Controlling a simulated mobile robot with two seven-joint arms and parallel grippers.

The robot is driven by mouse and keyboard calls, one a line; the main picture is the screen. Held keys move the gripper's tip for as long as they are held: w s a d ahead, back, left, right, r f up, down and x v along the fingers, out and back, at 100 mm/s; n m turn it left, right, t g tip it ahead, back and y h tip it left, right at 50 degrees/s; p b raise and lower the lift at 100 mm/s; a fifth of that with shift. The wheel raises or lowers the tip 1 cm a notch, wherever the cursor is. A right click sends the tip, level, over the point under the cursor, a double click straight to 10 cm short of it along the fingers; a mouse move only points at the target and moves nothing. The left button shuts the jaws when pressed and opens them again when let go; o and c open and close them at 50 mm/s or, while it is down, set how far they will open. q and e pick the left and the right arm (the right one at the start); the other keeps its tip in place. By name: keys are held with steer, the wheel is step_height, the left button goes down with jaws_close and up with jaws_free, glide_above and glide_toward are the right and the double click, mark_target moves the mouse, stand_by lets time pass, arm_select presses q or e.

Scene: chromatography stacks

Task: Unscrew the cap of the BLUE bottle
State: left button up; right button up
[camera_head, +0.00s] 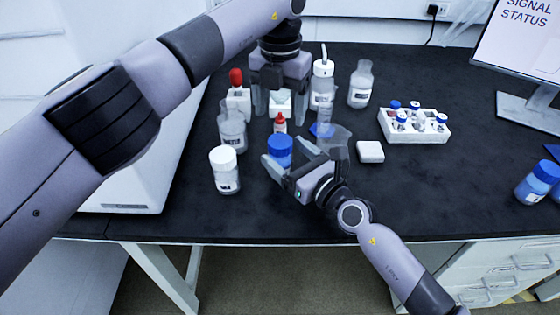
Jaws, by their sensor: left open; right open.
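A bottle with a blue cap (280,146) stands upright on the black bench, near the middle. My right gripper (288,158) is open, low over the bench, with its fingers on the near side and right of this bottle; I cannot tell whether they touch it. The fingers hide part of its lower body. My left gripper (279,114) is open and points down behind the blue bottle, with a small white item showing between its fingers. A second blue bottle (536,186) stands at the right edge of the bench.
A white-capped bottle (226,172) and a clear bottle (232,130) stand left of the blue bottle. A vial rack (414,128), a small white box (370,152) and a monitor (520,40) are to the right. The right front bench is clear.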

mark_target(280, 141)
jaws_close()
arm_select(q)
steer(key=m, duration=0.4)
arm_select(e)
steer(key=shift+f, duration=0.15)
arm_select(q)
steer(key=shift+f, duration=4)
arm_select(e)
steer(key=shift+f, duration=0.15)
